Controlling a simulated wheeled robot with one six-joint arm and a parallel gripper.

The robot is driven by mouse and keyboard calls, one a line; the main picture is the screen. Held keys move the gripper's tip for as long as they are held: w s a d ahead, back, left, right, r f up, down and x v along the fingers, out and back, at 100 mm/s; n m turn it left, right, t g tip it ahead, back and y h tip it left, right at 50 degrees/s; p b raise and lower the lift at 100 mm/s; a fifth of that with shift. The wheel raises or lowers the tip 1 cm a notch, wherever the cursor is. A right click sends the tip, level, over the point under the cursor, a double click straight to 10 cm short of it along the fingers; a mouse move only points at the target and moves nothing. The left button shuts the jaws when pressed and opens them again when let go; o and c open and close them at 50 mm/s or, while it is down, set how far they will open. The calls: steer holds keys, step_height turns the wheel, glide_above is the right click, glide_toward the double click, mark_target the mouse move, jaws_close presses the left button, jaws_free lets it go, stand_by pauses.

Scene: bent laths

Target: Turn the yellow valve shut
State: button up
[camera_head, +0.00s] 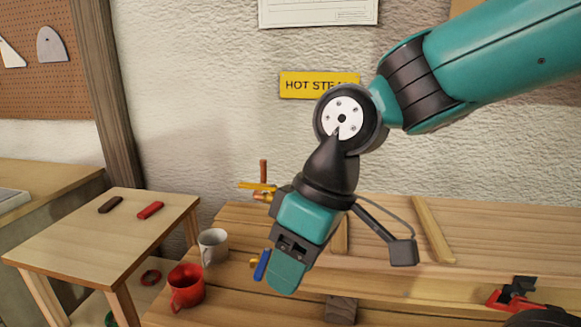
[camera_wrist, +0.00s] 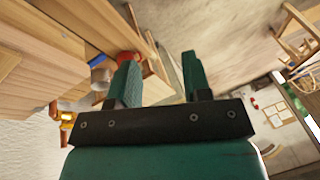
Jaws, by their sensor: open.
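The yellow valve handle (camera_head: 257,186) is a flat lever on a brass and copper pipe fitting. In the head view it lies roughly level, just left of my gripper (camera_head: 284,268), which partly hides the fitting. A blue valve handle (camera_head: 262,265) stands lower, close beside the gripper. In the wrist view my gripper (camera_wrist: 160,75) has its two teal fingers apart with nothing held between them. A yellow-orange piece (camera_wrist: 67,115) at the left of the wrist view looks like the valve area, outside the fingers. Contact with either handle cannot be told.
A red mug (camera_head: 187,287) and a white mug (camera_head: 213,246) stand on the wooden bench below left. A small table (camera_head: 100,240) at left holds a dark and a red bar. A yellow "HOT STEAM" sign (camera_head: 300,84) is on the wall. Wooden strips lie on the bench at right.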

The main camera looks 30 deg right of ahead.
steer(key=w+d+r+n+t+p, duration=0.1)
steer(key=w+d+r+p, duration=0.2)
steer(key=w, duration=0.4)
steer(key=w+r+p, duration=0.2)
steer(key=w+r, duration=0.4)
steer(key=n+t+p, duration=0.1)
steer(key=n+p, duration=0.1)
steer(key=p, duration=0.4)
glide_toward(257, 185)
steer(key=p+x, duration=0.4)
steer(key=x, duration=0.4)
steer(key=shift+w+p, duration=0.15)
steer(key=shift+p, duration=0.2)
jaws_close()
